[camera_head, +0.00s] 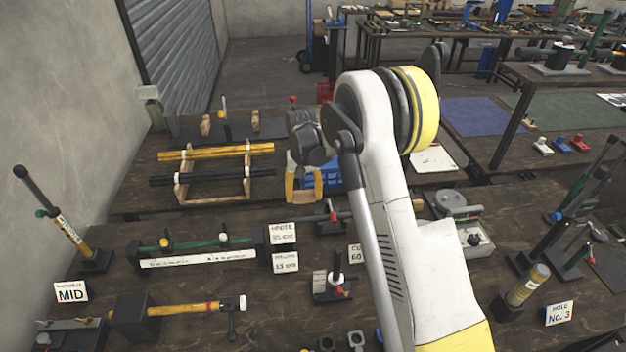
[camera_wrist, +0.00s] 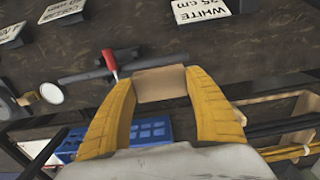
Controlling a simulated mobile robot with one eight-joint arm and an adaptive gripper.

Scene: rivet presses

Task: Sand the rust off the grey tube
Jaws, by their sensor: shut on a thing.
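My gripper (camera_head: 304,196) is above the dark bench, left of my white arm; its yellow fingers also show in the wrist view (camera_wrist: 160,95). They are shut on a tan block (camera_wrist: 160,83), probably a sanding block. Beyond the block in the wrist view, a dark grey bar (camera_wrist: 84,74) lies across a small fixture with a red-handled lever (camera_wrist: 110,63). The same fixture (camera_head: 331,217) stands just in front of the gripper in the head view. I cannot tell for sure whether this bar is the grey tube, and no rust can be made out. Block and bar look apart.
A wooden rack (camera_head: 182,189) with yellow and black tubes stands at left. A blue crate (camera_wrist: 150,130) is close under the gripper. A white label card (camera_head: 283,232), a green rod fixture (camera_head: 200,243) and a clamp stand (camera_head: 336,284) are in front. A grey machine (camera_head: 455,208) is right of the arm.

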